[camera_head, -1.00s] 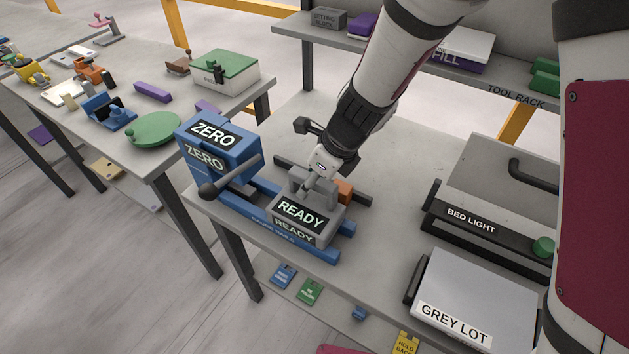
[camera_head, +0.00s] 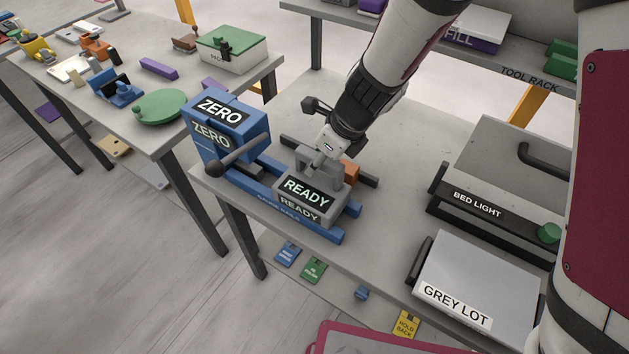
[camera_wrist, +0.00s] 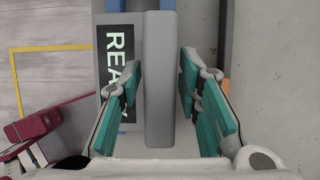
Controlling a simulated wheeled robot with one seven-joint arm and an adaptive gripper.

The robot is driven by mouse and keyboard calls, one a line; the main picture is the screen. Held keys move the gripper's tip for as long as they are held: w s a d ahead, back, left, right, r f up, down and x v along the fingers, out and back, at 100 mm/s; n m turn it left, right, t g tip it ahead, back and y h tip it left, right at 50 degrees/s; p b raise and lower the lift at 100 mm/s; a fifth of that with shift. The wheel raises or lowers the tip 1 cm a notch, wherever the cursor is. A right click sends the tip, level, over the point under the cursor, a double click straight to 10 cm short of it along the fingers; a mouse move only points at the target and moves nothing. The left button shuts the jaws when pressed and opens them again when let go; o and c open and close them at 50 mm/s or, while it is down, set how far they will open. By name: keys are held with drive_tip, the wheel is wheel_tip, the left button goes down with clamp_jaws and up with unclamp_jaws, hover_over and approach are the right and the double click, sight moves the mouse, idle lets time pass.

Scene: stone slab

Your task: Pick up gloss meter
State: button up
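The gloss meter appears to be the grey block labelled READY (camera_head: 308,192), with a raised grey handle on top. It sits on the blue rails (camera_head: 262,190) at the table's near edge. In the wrist view its grey handle (camera_wrist: 160,85) runs lengthwise between my fingers, with the READY label to its left. My gripper (camera_head: 325,158) is directly above the block, pointing down at the handle. In the wrist view my gripper's teal pads (camera_wrist: 163,95) stand either side of the handle, with narrow gaps showing. The lower fingertips are hidden in the head view.
A blue ZERO block (camera_head: 228,135) with a black-knobbed lever stands left of the meter. An orange block (camera_head: 351,172) and dark bar lie just behind it. The BED LIGHT box (camera_head: 490,190) and GREY LOT box (camera_head: 478,280) are to the right.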

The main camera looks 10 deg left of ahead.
clamp_jaws()
drive_tip(key=shift+r, duration=0.1)
drive_tip(key=shift+r, duration=0.5)
drive_tip(key=r+p, duration=0.1)
drive_tip(key=r, duration=0.2)
drive_tip(key=shift+s+r, duration=0.1)
drive_tip(key=shift+s, duration=0.1)
drive_tip(key=s+d+p, duration=0.1)
drive_tip(key=s+d, duration=0.3)
drive_tip(key=s, duration=0.2)
drive_tip(key=s+d+r+p, duration=0.1)
drive_tip(key=s+d+p, duration=0.1)
drive_tip(key=s+d, duration=0.2)
drive_tip(key=shift+s, duration=1.7)
